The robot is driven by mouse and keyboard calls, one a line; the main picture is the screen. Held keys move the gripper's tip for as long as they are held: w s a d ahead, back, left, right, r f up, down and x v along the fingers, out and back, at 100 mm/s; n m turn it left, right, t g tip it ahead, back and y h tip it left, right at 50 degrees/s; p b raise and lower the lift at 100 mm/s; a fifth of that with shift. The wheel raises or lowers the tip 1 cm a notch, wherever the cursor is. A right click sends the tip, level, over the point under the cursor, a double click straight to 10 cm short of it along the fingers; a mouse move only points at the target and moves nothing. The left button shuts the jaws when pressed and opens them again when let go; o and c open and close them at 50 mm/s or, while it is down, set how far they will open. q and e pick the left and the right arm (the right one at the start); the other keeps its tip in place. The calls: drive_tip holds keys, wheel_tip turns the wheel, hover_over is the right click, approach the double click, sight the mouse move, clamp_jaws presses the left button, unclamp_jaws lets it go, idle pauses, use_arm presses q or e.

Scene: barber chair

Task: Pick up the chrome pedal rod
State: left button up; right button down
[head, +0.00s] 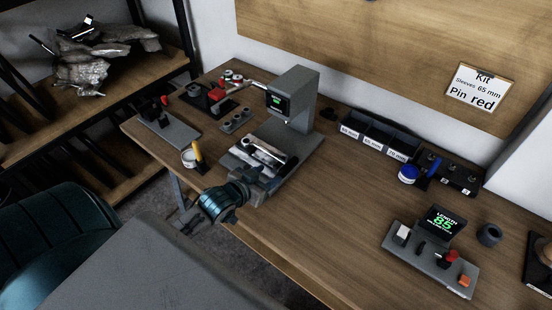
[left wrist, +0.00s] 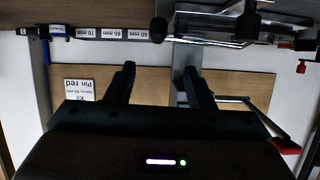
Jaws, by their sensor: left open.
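The chrome pedal rod (head: 266,151) lies on the grey base of the press-like device, near the table's front edge. It looks like a shiny bar; its ends are hard to make out in the head view. In the left wrist view, which is upside down, a chrome bar (left wrist: 213,41) with dark knobs at its ends shows near the top. My left gripper (head: 268,180) is just in front of the rod, at the table edge. In the left wrist view the left gripper (left wrist: 159,72) has its fingers wide apart with nothing between them. My right gripper is not in view.
The grey device (head: 292,98) with a small screen rises behind the rod. A white cup (head: 189,159) with a yellow-handled tool stands to the left. Labelled bins (head: 378,140) and a panel reading 85 (head: 440,222) are to the right. The table middle is clear.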

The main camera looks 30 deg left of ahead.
sight(284, 169)
use_arm(q)
drive_tip(key=x, duration=0.2)
drive_tip(key=shift+w+f, duration=0.2)
drive_tip(key=shift+w, duration=0.15)
drive_tip(key=p+x, duration=0.1)
drive_tip(key=x, duration=0.1)
drive_tip(key=p+x, duration=0.1)
drive_tip(key=x, duration=0.1)
drive_tip(key=shift+w+d+f, duration=0.1)
drive_tip(key=shift+d+f, duration=0.15)
drive_tip(key=shift+f, duration=0.25)
drive_tip(key=shift+w+f, duration=0.25)
drive_tip(key=shift+s, duration=0.1)
drive_tip(key=shift+c, duration=0.7)
drive_tip(key=shift+r, duration=0.1)
clamp_jaws()
